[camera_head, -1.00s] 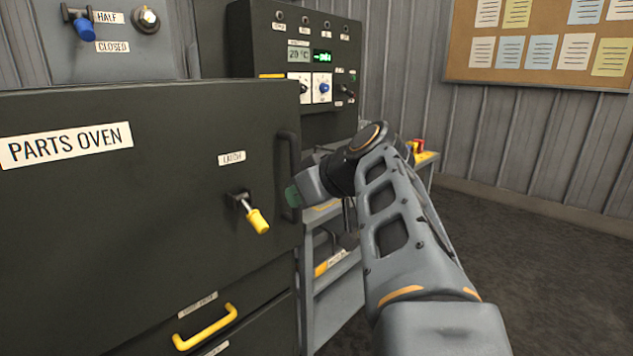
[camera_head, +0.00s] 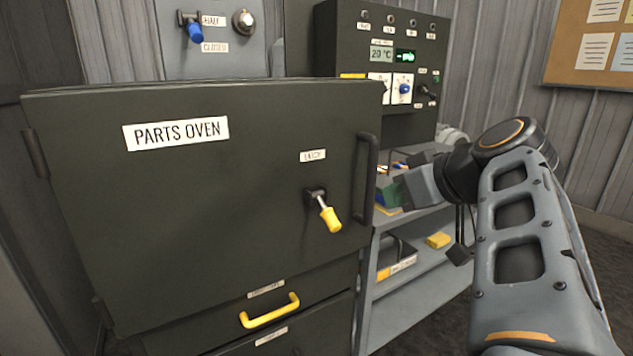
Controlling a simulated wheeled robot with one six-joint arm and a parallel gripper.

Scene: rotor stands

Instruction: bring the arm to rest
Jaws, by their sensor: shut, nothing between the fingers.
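My arm (camera_head: 520,240) rises from the lower right, bent at a dark joint with an orange ring. Its grey wrist part (camera_head: 425,184) points left, in front of the shelf unit and just right of the oven door handle. My gripper (camera_head: 459,255) seems to be the small dark end below the wrist, partly hidden by the arm. It is shut, and I see nothing held. A green patch (camera_head: 387,196) shows at the wrist's left end; I cannot tell whether it belongs to my arm or lies on the shelf.
The dark parts oven (camera_head: 230,230) fills the left, its door looking shut, with a yellow-tipped latch (camera_head: 329,218) and a dark handle (camera_head: 367,180). A control box (camera_head: 385,50) stands behind. The shelf unit (camera_head: 420,290) holds a yellow block (camera_head: 438,240). Open floor shows at right.

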